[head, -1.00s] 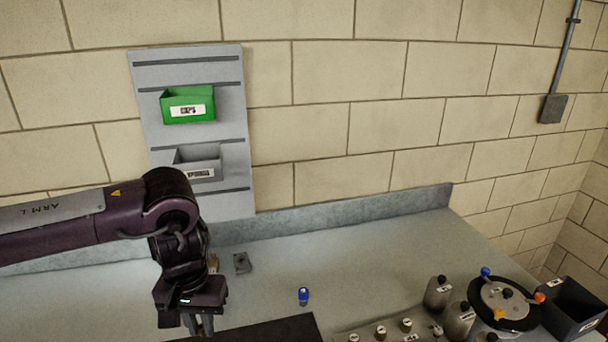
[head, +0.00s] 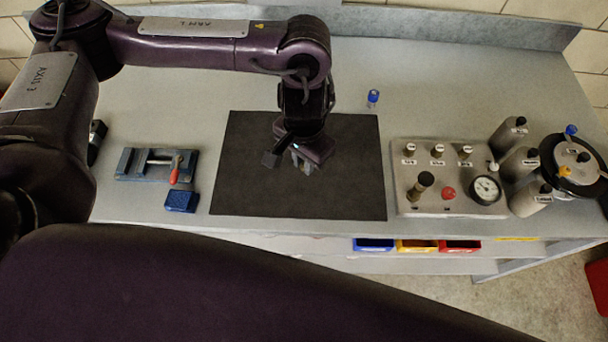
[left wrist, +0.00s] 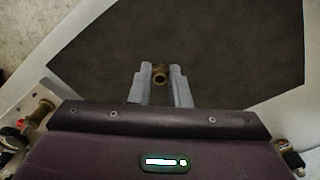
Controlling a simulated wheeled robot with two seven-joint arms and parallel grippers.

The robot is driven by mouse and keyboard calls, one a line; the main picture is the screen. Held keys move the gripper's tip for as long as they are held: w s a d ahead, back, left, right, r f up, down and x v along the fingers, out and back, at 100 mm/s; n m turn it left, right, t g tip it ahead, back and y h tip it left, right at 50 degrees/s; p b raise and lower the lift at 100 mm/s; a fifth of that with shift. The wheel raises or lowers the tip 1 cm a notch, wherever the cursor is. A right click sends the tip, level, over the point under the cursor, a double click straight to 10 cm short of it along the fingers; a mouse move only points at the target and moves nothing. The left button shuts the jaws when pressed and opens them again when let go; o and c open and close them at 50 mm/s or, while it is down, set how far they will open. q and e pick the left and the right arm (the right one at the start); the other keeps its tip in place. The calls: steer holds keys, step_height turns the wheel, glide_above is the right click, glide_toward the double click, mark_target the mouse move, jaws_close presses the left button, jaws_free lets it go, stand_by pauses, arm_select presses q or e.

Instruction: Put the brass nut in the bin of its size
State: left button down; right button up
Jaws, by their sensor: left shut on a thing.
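My left gripper (head: 302,160) is over the black mat (head: 245,180) on the bench, pointing down. In the left wrist view its two fingers (left wrist: 160,82) are shut on a small brass nut (left wrist: 160,74), with the mat below. In the head view the nut is hidden by the gripper. Blue, yellow and red bins show under the bench's front edge: a blue bin (head: 373,244), a yellow bin (head: 416,246) and a red bin (head: 459,246). Their labels cannot be read. My right gripper is not in view.
A vise (head: 152,164) and a dark blue block (head: 181,200) are left of the mat. A control panel (head: 440,180) with knobs and a gauge (head: 486,188), grey bottles (head: 508,134) and a round device (head: 574,165) stand right. A blue-capped item (head: 373,98) is behind the mat.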

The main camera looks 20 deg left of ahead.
mark_target(304, 184)
arm_select(q)
steer(key=shift+f+b, duration=0.65)
steer(key=shift+f, duration=2.75)
steer(key=shift+f, duration=0.15)
steer(key=c, duration=1.4)
jaws_free()
steer(key=shift+o, duration=0.2)
steer(key=shift+r, duration=0.4)
step_height(304, 184, up, 12)
steer(key=shift+f+p, duration=0.25)
steer(key=shift+p, duration=0.65)
